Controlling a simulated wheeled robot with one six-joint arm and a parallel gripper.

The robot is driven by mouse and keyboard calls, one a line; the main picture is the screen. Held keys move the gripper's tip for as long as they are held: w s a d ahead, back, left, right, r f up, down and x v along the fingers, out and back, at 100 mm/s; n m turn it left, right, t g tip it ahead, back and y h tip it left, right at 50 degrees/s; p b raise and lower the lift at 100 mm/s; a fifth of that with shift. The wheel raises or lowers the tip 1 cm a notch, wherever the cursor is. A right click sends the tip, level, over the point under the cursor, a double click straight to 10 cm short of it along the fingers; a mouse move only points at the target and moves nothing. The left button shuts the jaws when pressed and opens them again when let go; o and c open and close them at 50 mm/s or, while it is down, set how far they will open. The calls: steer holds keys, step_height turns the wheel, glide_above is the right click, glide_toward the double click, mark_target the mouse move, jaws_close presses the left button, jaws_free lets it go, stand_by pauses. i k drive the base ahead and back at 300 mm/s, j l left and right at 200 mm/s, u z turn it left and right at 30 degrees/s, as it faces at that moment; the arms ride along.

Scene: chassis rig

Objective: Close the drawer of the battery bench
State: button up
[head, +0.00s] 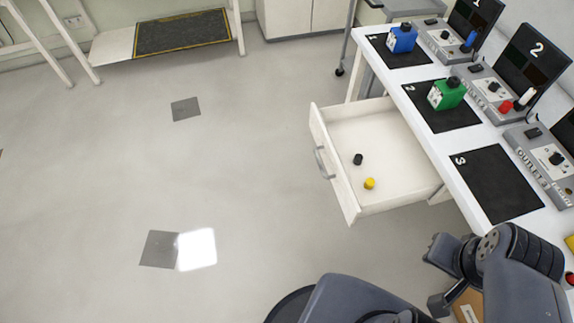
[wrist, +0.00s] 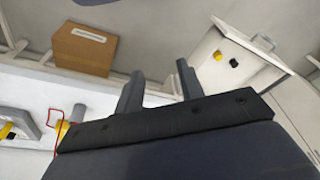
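The battery bench (head: 427,143) has a white top along the right of the head view. Its drawer (head: 390,145) is pulled out toward the left, with a grey handle (head: 322,162) on its front panel. A black cap (head: 358,159) and a yellow cap (head: 369,183) lie in it. My gripper (head: 437,277) is at lower right in the head view, apart from the drawer. In the wrist view my gripper (wrist: 160,85) has its fingers apart with nothing between.
A blue battery (head: 402,39) and a green battery (head: 446,93) stand on black mats on the bench; mat 3 (head: 495,184) is empty. A cardboard box (wrist: 82,50) is near my gripper. The floor (head: 250,150) left of the drawer is clear.

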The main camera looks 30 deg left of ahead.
mark_target(402, 171)
steer(key=u, duration=1)
steer(key=i+j, duration=0.1)
steer(key=j, duration=0.25)
steer(key=i+j+z, duration=0.1)
steer(key=j, duration=0.25)
steer(key=i+j, duration=0.15)
steer(key=j, duration=0.2)
steer(key=i+j+z, duration=0.1)
steer(key=j, duration=0.25)
